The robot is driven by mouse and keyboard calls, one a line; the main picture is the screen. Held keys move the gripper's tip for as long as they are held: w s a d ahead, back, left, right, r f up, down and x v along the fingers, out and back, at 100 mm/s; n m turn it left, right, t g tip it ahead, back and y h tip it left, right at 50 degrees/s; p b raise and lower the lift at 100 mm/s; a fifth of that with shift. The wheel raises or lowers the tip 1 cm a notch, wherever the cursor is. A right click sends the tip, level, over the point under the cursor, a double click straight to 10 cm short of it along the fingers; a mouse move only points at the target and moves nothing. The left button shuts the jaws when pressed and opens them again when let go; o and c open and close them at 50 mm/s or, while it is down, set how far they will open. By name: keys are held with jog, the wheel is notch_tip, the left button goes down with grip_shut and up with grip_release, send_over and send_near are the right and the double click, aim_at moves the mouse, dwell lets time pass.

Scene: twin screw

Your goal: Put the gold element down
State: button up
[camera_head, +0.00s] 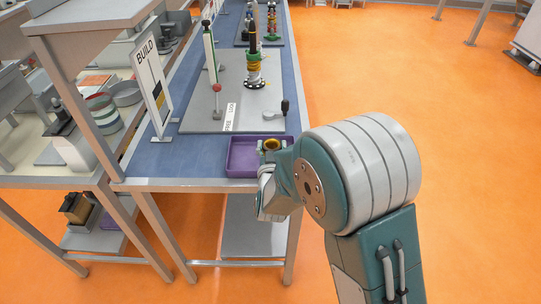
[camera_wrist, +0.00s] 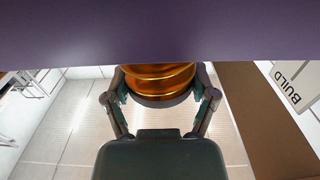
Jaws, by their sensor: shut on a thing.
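The gold element (camera_wrist: 160,76) is a shiny ringed piece between the two fingers of my gripper (camera_wrist: 161,95) in the wrist view. My gripper is shut on it. A purple band across the top of that view hides the element's upper part. In the head view, a small gold part of the element (camera_head: 271,144) shows at the right end of the purple tray (camera_head: 231,157). I cannot tell whether the element touches the tray.
A grey board (camera_head: 190,122) with a screw post (camera_head: 254,72), a red-balled lever (camera_head: 216,88) and a small dark knob (camera_head: 284,106) lies behind the tray. A BUILD sign (camera_head: 153,85) stands at the left. The blue table (camera_head: 190,160) ends just right of the tray.

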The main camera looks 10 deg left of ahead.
jog(key=shift+f, duration=1.95)
jog(key=o, duration=1.2)
jog(key=shift+f, duration=0.1)
jog(key=shift+o, duration=0.2)
jog(key=v, duration=1.2)
